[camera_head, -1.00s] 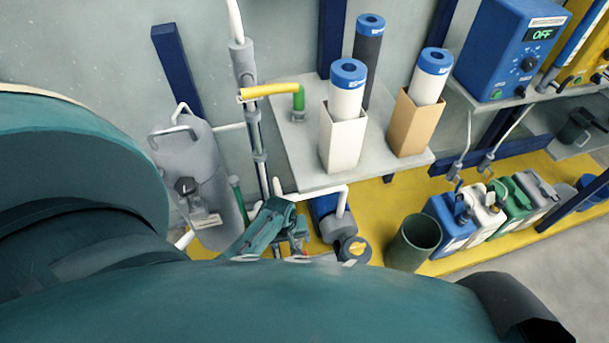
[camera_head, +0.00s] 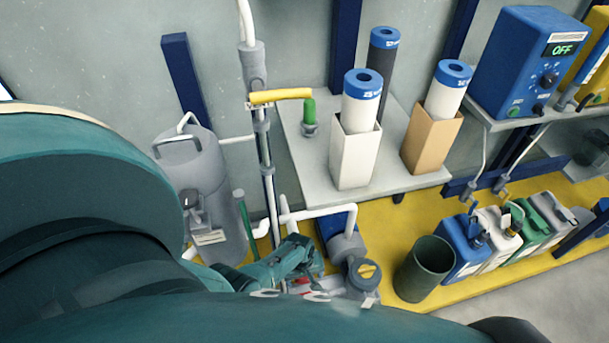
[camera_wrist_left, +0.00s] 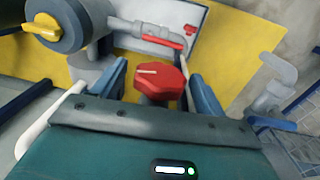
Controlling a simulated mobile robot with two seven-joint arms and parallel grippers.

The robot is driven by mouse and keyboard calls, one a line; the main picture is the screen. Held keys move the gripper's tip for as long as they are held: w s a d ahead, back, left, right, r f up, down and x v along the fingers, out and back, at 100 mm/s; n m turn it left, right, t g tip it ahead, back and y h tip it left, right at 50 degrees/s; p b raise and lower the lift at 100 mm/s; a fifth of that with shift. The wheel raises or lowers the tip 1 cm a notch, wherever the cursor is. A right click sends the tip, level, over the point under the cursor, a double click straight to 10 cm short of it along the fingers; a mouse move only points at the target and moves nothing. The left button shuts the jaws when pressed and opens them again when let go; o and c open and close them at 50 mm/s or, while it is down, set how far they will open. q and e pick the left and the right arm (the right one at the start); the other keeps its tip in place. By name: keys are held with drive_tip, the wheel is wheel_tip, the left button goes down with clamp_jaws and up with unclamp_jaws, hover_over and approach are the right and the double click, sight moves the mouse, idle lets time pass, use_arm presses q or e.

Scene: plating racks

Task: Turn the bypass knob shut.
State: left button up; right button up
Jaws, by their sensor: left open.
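The red knob (camera_wrist_left: 163,82), many-sided with a pale pointer line across its top, shows in the left wrist view. The line runs roughly left to right in the picture. My left gripper (camera_wrist_left: 159,71) is open, with one blue-grey finger on each side of the knob; gaps show between the fingers and the knob. In the head view my left gripper (camera_head: 308,258) is low in the middle, left of the grey pump part with a yellow handle (camera_head: 366,271). There my arm mostly hides the knob. My right gripper is not in view.
In the left wrist view a red-handled valve (camera_wrist_left: 162,42) lies just behind the knob, and a grey pipe elbow (camera_wrist_left: 278,72) stands at right. In the head view a grey tank (camera_head: 197,175) stands left, a dark bin (camera_head: 424,268) right, and a shelf (camera_head: 300,150) above.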

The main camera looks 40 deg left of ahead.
use_arm(q)
drive_tip(key=shift+c, duration=0.4)
drive_tip(key=c, duration=0.9)
